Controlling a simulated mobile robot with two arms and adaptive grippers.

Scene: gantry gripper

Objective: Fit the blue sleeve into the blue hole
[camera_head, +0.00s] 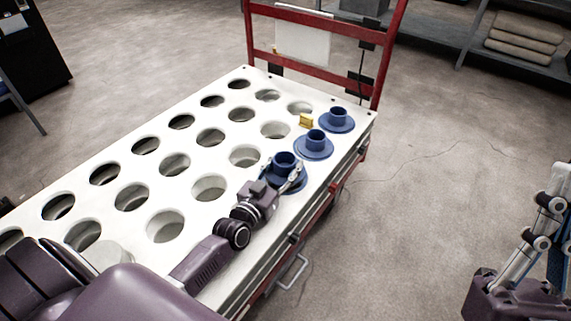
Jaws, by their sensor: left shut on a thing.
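A blue sleeve (284,161) with a raised collar and a wide flange is at the right edge of the white perforated board. My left gripper (283,179) is shut on it, its fingers on either side of the collar. The gripper hides part of the flange and the surface under it. I cannot tell whether the sleeve sits in a hole or just above the board. No separate blue hole can be made out. My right gripper (546,222) is apart at the right picture edge, partly cut off, and its opening is unclear.
Two more blue flanged sleeves, a middle one (314,146) and a far one (336,119), stand along the same edge. A small yellow block (306,121) lies beside them. The white board (225,165) has several open round holes. A red cart frame (318,49) rises behind.

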